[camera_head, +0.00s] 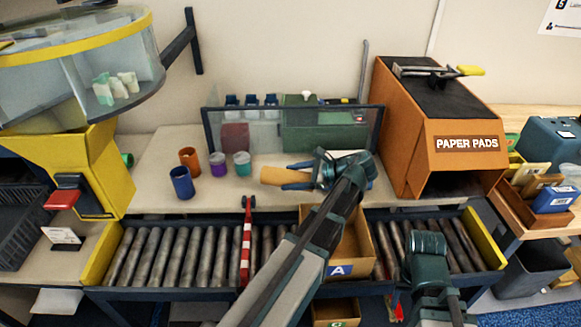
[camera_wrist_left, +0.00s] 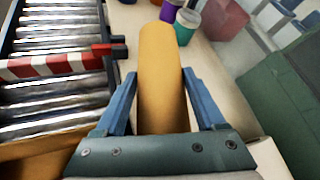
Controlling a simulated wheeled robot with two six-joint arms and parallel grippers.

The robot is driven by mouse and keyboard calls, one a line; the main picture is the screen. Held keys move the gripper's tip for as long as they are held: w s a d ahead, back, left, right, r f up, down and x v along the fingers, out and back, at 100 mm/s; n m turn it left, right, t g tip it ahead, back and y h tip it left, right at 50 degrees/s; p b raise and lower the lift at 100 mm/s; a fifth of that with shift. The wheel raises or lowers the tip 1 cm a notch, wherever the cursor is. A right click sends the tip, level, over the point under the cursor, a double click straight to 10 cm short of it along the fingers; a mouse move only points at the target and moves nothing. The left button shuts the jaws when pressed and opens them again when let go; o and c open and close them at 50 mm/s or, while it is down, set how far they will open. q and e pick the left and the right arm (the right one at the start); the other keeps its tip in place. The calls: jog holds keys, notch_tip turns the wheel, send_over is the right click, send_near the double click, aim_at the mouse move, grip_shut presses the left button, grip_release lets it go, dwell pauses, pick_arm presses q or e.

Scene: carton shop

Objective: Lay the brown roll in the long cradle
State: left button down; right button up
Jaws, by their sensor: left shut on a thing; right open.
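The brown roll (camera_head: 273,176), a plain tan cylinder, is held above the pale worktop behind the conveyor. My left gripper (camera_head: 290,178) is shut on it, with blue fingers on both sides. In the left wrist view the roll (camera_wrist_left: 160,75) lies lengthwise between the fingers (camera_wrist_left: 160,90) and sticks out well beyond them. My right gripper (camera_head: 428,245) is open and empty over the right part of the conveyor; its fingertips are hard to make out. I cannot pick out the long cradle for sure in either view.
Blue (camera_head: 181,183), orange (camera_head: 190,160), purple (camera_head: 218,164) and teal (camera_head: 242,163) cups stand left of the roll. A clear-fronted screen (camera_head: 225,135) rises behind. A red-striped bar (camera_head: 246,245) crosses the roller conveyor (camera_head: 160,255), beside an open carton (camera_head: 350,245). The orange paper-pads box (camera_head: 425,150) stands right.

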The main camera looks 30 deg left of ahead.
aim_at(293, 177)
pick_arm(q)
jog(key=shift+s+d+r, duration=0.1)
jog(key=shift+s+d, duration=0.25)
jog(key=shift+s, duration=0.15)
jog(key=shift+r, duration=0.1)
notch_tip(293, 177, up, 11)
jog(key=p, duration=1)
jog(key=shift+f+p, duration=0.2)
jog(key=shift+p, duration=0.2)
jog(key=shift+f, duration=0.2)
